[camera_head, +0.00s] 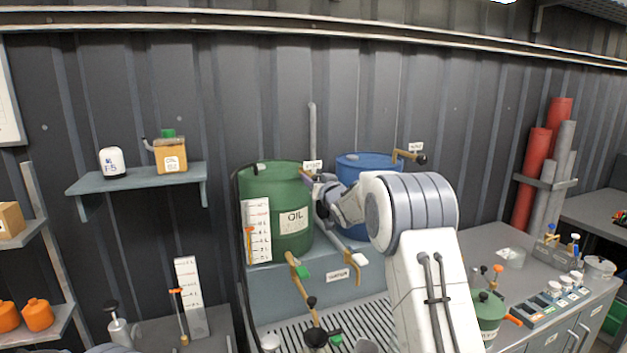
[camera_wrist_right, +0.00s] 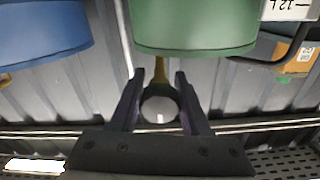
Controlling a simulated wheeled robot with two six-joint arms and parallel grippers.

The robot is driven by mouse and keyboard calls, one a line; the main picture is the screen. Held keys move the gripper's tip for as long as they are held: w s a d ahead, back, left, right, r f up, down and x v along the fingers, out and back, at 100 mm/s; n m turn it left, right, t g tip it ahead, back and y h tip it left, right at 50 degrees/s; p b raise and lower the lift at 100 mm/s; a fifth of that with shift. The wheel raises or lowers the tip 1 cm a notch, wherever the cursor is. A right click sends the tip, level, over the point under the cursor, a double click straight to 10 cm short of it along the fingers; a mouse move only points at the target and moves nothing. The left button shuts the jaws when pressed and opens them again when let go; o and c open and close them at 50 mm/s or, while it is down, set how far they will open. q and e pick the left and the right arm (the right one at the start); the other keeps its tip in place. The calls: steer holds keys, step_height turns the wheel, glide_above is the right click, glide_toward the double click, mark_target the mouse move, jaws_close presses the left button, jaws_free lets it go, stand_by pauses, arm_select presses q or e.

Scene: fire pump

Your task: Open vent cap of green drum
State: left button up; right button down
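The green drum (camera_head: 262,181) stands on a grey stand with an "OIL" label on its front. Its top lies at the upper part of the right wrist view (camera_wrist_right: 195,28), which is upside down. There, a dark round knob with a pale face (camera_wrist_right: 160,108) on a brass stem, seemingly the vent cap, sits between the two fingers of my right gripper (camera_wrist_right: 160,80). The fingers are spread about the knob's width; I cannot tell whether they press on it. In the head view my right gripper (camera_head: 312,181) is at the drum's upper right edge, and my wrist hides the cap. My left gripper is not in view.
A blue drum (camera_head: 362,161) stands right of the green one, with a brass valve and black knob (camera_head: 420,159) on top. Brass taps (camera_head: 300,275) stand in front over a grated tray (camera_head: 372,325). A wall shelf (camera_head: 140,179) holds an oil can. Wall and pipe are behind.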

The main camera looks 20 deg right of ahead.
steer(key=shift+f+n+b, duration=0.15)
steer(key=shift+n+b, duration=0.45)
steer(key=shift+b, duration=0.25)
steer(key=n+b, duration=0.7)
steer(key=n, duration=0.1)
steer(key=shift+d+n, duration=0.1)
steer(key=shift+n, duration=0.3)
steer(key=n+b, duration=0.1)
steer(key=n, duration=0.2)
steer(key=shift+n+b, duration=0.3)
steer(key=shift+b, duration=0.05)
steer(key=n+b, duration=0.1)
steer(key=n, duration=0.2)
steer(key=shift+n, duration=0.3)
steer(key=n, duration=0.1)
steer(key=n+b, duration=0.1)
steer(key=n, duration=0.1)
steer(key=shift+r+n, duration=0.2)
steer(key=shift+n, duration=0.1)
steer(key=shift+n+b, duration=0.65)
steer(key=shift+n, duration=0.85)
